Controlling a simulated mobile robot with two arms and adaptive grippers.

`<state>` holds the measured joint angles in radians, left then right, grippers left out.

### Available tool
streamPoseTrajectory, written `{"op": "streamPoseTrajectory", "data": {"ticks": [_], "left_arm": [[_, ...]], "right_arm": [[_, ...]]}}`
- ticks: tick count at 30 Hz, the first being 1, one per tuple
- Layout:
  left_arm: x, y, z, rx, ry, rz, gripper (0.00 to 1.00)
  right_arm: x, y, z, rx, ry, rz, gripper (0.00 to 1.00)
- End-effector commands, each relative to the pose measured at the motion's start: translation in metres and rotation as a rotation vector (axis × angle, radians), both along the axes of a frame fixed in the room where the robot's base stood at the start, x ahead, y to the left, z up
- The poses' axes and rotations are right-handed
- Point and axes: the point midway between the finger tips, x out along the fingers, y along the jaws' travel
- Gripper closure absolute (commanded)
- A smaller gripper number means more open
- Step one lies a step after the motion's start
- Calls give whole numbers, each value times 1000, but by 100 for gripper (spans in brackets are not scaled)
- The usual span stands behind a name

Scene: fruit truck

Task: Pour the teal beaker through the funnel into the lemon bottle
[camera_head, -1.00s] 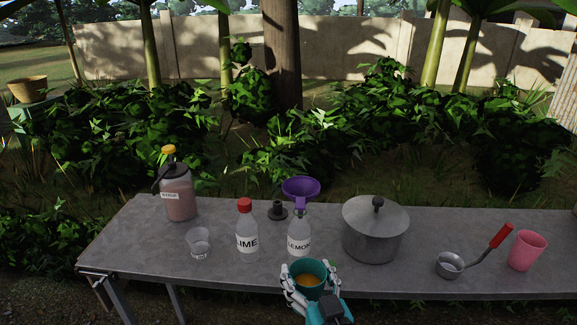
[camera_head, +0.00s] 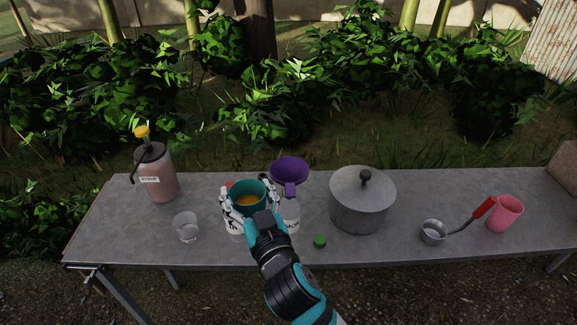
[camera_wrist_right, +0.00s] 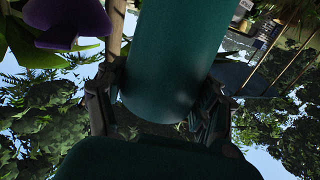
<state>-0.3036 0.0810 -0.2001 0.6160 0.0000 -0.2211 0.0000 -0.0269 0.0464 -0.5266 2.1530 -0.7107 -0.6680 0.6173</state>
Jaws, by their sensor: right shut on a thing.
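The teal beaker (camera_head: 249,192) holds an orange liquid and is roughly upright. My right gripper (camera_head: 250,205) is shut on it, above the table and left of the funnel. In the right wrist view the beaker (camera_wrist_right: 170,60) stands between the fingers. The purple funnel (camera_head: 289,170) sits in the neck of the lemon bottle (camera_head: 291,217), whose label is partly hidden behind my gripper. The funnel also shows at the upper left of the right wrist view (camera_wrist_right: 68,22). My left gripper is not in view.
The lime bottle is mostly hidden behind the beaker and gripper. A lidded pot (camera_head: 362,203) stands right of the lemon bottle, with a green cap (camera_head: 320,241) in front. A clear cup (camera_head: 186,227), pink-filled jug (camera_head: 158,178), ladle (camera_head: 434,232) and pink cup (camera_head: 504,214) stand on the grey table (camera_head: 400,248).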

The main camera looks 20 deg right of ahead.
Motion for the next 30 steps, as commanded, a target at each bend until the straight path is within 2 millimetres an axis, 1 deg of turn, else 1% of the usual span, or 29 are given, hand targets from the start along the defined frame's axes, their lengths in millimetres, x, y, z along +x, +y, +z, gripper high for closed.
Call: {"op": "streamPoseTrajectory", "data": {"ticks": [8, 16, 18, 26, 30], "left_arm": [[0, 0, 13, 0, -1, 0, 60], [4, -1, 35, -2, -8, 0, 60], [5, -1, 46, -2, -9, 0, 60], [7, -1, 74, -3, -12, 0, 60], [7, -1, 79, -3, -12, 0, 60]], "right_arm": [[3, -5, 7, 46, 30, -4, 84], [10, -15, 13, 154, 103, -5, 84], [12, -18, 21, 182, 121, -6, 84], [19, -28, 37, 290, 194, -5, 84], [23, -34, 35, 346, 233, -6, 84]]}}
